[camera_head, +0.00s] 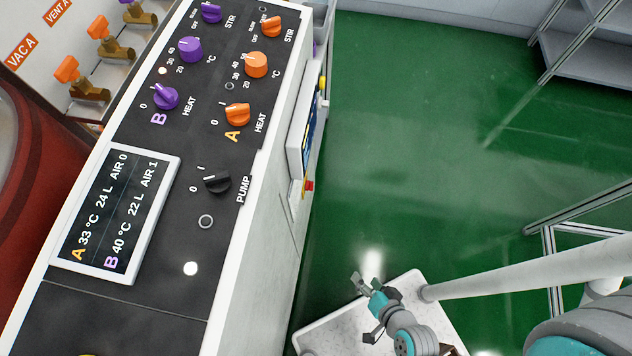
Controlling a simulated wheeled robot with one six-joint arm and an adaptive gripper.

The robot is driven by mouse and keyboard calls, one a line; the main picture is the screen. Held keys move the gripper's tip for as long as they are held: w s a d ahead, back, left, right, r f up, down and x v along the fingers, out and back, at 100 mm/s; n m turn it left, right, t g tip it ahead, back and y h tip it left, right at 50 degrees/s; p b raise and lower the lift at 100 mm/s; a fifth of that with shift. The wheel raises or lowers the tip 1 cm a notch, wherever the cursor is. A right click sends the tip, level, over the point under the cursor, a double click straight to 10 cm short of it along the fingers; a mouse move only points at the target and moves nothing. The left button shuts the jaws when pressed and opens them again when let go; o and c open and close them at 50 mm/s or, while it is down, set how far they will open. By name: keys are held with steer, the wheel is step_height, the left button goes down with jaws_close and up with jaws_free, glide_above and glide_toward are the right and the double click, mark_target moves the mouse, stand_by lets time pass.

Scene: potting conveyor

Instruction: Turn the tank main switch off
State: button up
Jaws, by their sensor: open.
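A black control panel (135,300) with a white rim slopes across the left half of the view. It carries purple B knobs and orange A knobs, and a black pump knob (217,182). No switch labelled as the tank main switch shows. A sliver of something yellow (88,354) is cut off at the bottom edge, and I cannot tell what it is. My gripper (364,309) is open and empty, low in the view to the right of the console and apart from it.
A display (115,215) with A and B readings sits on the panel. A screen box (303,140) with a red button (308,186) juts from the console's side. Valves (85,80) and a red tank (45,170) stand left. Green floor (430,130) is clear; metal shelving (590,60) stands at upper right.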

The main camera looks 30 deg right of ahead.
steer(key=w+a+f+m+g+y, duration=0.1)
steer(key=w+f+m, duration=0.2)
steer(key=f, duration=0.5)
steer(key=m+t+y, duration=0.3)
steer(key=m+y, duration=0.9)
steer(key=y, duration=0.2)
glide_toward(310, 186)
steer(key=x, duration=0.8)
steer(key=shift+w+f, duration=0.25)
steer(key=shift+a, duration=0.1)
steer(key=c, duration=1.2)
steer(key=shift+o, duration=0.2)
